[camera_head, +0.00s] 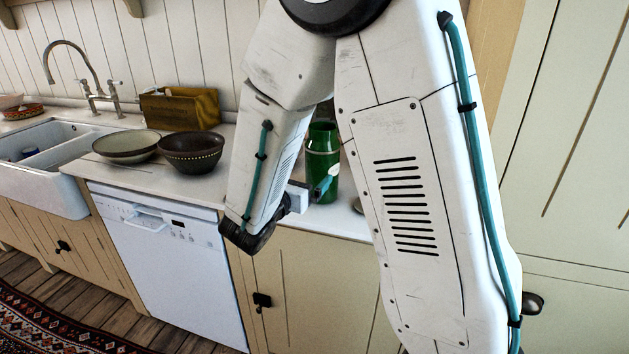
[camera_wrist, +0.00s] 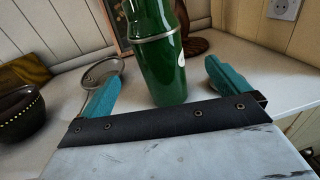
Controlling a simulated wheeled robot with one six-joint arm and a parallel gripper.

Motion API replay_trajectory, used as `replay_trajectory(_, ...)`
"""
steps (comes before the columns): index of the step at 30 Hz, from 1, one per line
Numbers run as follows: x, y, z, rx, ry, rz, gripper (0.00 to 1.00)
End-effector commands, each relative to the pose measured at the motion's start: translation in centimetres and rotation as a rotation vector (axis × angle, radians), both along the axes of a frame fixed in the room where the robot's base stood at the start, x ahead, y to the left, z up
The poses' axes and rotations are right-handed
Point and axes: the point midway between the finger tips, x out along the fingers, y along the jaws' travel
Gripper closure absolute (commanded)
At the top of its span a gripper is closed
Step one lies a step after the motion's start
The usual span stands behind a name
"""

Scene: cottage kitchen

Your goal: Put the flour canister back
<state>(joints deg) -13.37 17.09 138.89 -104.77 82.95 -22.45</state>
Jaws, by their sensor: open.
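A tall green canister (camera_head: 322,160) with a pale label stands upright on the white counter, partly hidden by my arm in the head view. I cannot read whether it is marked flour. In the wrist view the canister (camera_wrist: 158,55) has a metal band, and its top is cut off by the frame edge. My gripper (camera_head: 312,190) is beside the canister, low over the counter. In the wrist view my gripper (camera_wrist: 162,82) is open, one teal finger on each side of the canister's outline. The canister appears ahead of the fingers, and I see no contact.
A dark bowl (camera_head: 191,152) and a paler bowl (camera_head: 127,146) sit left on the counter (camera_head: 213,190), before a wooden box (camera_head: 180,110). A round rimmed object (camera_wrist: 103,67) lies left of the canister. A sink (camera_head: 50,165) is far left.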

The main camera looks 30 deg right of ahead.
Motion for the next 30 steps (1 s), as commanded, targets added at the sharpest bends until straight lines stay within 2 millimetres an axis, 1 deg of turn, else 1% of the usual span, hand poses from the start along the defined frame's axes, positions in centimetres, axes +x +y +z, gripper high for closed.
replay_trajectory(2,-1.2,-0.7,0.9,0.040,-0.034,-0.053,0.00)
replay_trajectory(5,-4.6,-2.8,2.6,0.152,-0.120,-0.201,0.00)
replay_trajectory(6,-6.5,-3.6,3.3,0.216,-0.169,-0.277,0.00)
replay_trajectory(8,-9.6,-4.6,4.1,0.327,-0.250,-0.403,0.00)
replay_trajectory(9,-11.7,-4.9,4.5,0.405,-0.305,-0.488,0.00)
replay_trajectory(11,-14.8,-5.0,4.6,0.526,-0.389,-0.612,0.00)
replay_trajectory(12,-16.7,-4.8,4.7,0.609,-0.446,-0.693,0.00)
replay_trajectory(14,-19.3,-4.1,4.6,0.737,-0.530,-0.810,0.00)
replay_trajectory(15,-20.9,-3.3,4.5,0.823,-0.584,-0.886,0.00)
replay_trajectory(17,-23.0,-1.9,4.3,0.958,-0.665,-0.997,0.00)
replay_trajectory(18,-24.2,-0.8,4.3,1.048,-0.716,-1.068,0.00)
replay_trajectory(20,-25.6,1.0,4.2,1.183,-0.786,-1.168,0.00)
replay_trajectory(21,-26.4,2.3,4.3,1.267,-0.826,-1.227,0.00)
replay_trajectory(25,-27.8,5.8,5.0,1.497,-0.919,-1.381,0.00)
replay_trajectory(27,-28.2,7.2,5.4,1.582,-0.945,-1.437,0.00)
replay_trajectory(30,-28.5,8.5,5.7,1.653,-0.964,-1.483,0.00)
